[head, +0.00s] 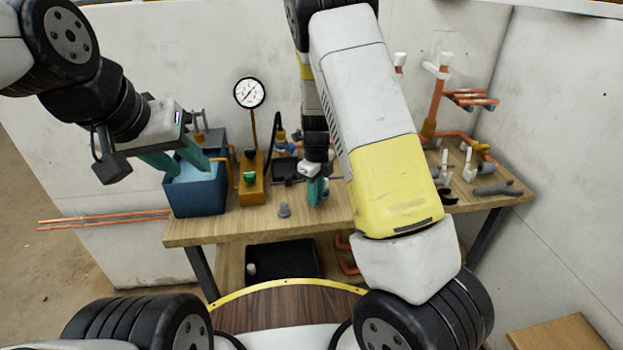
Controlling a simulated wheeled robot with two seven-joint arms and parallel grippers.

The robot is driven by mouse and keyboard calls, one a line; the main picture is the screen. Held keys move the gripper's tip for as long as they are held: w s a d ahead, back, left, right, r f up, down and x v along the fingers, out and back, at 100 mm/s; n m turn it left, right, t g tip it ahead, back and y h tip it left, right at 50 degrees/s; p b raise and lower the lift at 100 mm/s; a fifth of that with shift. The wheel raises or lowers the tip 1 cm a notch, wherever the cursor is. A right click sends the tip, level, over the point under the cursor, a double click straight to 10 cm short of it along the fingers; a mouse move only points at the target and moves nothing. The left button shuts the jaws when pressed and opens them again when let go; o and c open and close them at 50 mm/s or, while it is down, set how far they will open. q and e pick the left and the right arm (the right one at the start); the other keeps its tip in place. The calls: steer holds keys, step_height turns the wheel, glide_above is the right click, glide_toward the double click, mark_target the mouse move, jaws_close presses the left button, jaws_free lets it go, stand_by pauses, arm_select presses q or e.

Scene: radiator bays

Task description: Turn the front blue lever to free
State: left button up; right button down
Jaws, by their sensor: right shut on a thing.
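My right gripper (316,190) reaches down to the middle of the workbench, its teal fingers close together. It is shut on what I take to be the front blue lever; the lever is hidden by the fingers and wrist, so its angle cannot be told. My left gripper (176,160) is at the left, above a blue bin (195,195). Its teal fingers are apart and nothing shows between them.
On the wooden bench (240,228) stand a pressure gauge (249,93) on an orange block, a grey fitting (284,210), and a black tray (287,169). Copper pipes (436,100) rise at the right, with a wrench (497,188) nearby. A black crate (285,262) sits below.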

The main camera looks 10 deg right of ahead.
steer(key=shift+w+a, duration=0.1)
steer(key=shift+w, duration=0.05)
stand_by(0.5)
steer(key=c, duration=1.3)
jaws_free()
steer(key=shift+o, duration=0.2)
steer(key=shift+r, duration=0.1)
step_height(320, 180, up, 7)
steer(key=shift+r, duration=0.35)
